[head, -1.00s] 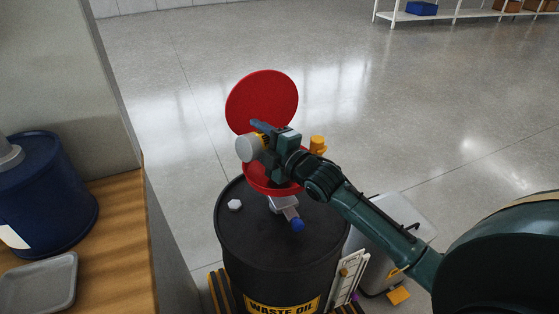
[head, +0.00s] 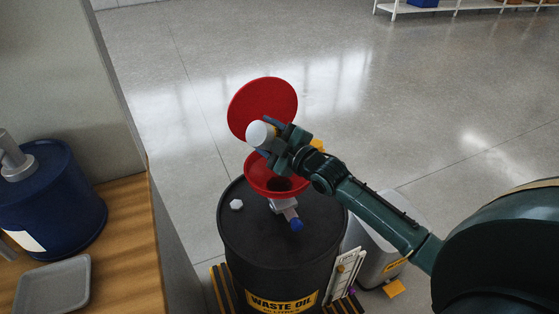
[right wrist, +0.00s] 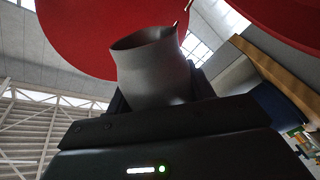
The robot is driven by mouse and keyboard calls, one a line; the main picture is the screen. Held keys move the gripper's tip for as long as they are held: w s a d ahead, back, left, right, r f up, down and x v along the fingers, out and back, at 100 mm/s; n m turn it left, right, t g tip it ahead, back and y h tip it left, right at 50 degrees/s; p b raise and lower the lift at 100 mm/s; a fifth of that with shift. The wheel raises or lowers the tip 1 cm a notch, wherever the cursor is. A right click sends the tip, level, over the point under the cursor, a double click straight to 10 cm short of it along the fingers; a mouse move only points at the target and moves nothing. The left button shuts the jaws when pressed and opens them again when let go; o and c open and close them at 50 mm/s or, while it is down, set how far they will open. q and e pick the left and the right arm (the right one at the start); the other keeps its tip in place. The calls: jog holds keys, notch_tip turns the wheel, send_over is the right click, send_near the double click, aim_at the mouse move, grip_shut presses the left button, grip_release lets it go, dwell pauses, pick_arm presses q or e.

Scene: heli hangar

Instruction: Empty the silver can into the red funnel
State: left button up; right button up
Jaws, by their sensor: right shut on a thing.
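The silver can (head: 261,134) is held by my right gripper (head: 277,138) above the red funnel (head: 262,181). In the head view the can lies tilted, with one round end facing left. In the right wrist view the can (right wrist: 152,75) shows a dark open rim, and the gripper (right wrist: 155,103) is shut around its body. The funnel's round red lid (head: 262,105) stands open behind the can. The funnel sits on the black waste oil drum (head: 265,235), and its bowl shows a dark opening. I cannot see liquid leaving the can. My left gripper is out of view.
A wooden bench (head: 122,225) at left carries a blue drum (head: 45,205) and a grey tray (head: 52,288). A grey bin (head: 380,262) stands right of the waste oil drum. A white cap (head: 236,204) lies on the drum top.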

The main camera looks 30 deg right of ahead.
jog(key=shift+d+r+m, duration=0.15)
jog(key=shift+d+m, duration=0.05)
jog(key=shift+m, duration=0.1)
jog(key=shift+w+d+r+m+p, duration=0.15)
jog(key=shift+d+m+p, duration=0.3)
jog(key=shift+m, duration=0.45)
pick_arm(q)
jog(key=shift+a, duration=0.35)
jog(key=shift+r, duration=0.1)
pick_arm(e)
jog(key=shift+a, duration=0.1)
